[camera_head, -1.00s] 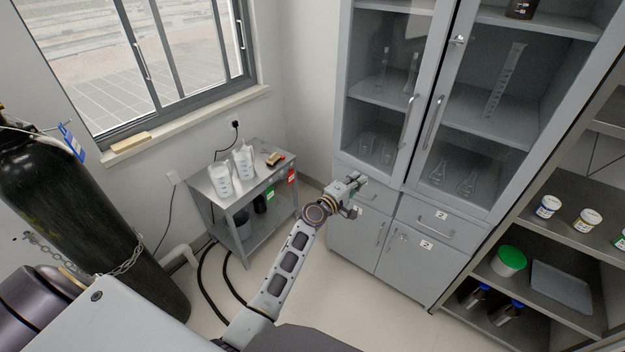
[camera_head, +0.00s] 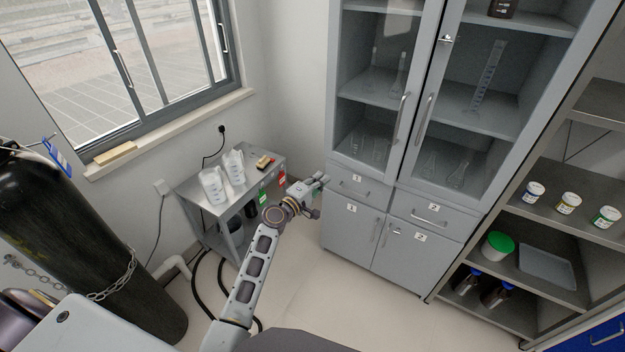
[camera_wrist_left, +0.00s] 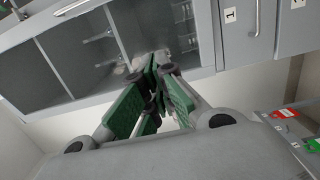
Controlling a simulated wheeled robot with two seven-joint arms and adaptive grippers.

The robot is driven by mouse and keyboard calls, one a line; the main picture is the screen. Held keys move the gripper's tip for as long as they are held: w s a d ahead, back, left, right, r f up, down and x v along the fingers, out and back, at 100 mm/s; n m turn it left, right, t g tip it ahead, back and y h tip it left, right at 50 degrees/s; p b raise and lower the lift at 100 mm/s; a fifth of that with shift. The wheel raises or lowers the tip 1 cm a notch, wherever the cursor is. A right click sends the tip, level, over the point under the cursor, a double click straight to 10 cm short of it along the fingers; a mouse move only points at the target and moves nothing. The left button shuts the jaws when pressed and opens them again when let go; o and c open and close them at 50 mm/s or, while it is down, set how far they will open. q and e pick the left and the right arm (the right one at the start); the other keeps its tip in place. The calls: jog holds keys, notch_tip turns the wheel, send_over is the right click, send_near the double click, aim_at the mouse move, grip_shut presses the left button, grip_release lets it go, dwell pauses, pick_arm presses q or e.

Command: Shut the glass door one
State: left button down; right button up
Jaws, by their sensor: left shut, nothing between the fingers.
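The left glass door (camera_head: 372,95) of the tall grey cabinet has a vertical handle (camera_head: 400,118) at its right edge. It looks flush or nearly flush with the cabinet front; I cannot tell if a small gap remains. The right glass door (camera_head: 480,105) stands beside it across a dark seam. My left gripper (camera_head: 321,181) is shut and empty, near the cabinet's left edge, below the glass and beside the drawer marked 1. In the left wrist view its green-padded fingers (camera_wrist_left: 160,72) meet in front of the glass door (camera_wrist_left: 75,55). My right gripper is not in view.
Drawers and lower doors marked 1 (camera_head: 352,208) and 2 (camera_head: 420,238) are under the glass. A small metal table (camera_head: 215,218) with white beakers (camera_head: 214,186) stands left of my gripper. An open shelf (camera_head: 545,215) is at the right, and a black gas cylinder (camera_head: 70,230) at the left.

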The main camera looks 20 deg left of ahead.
pick_arm(q)
jog(key=shift+s+a, duration=0.15)
jog(key=shift+a, duration=0.35)
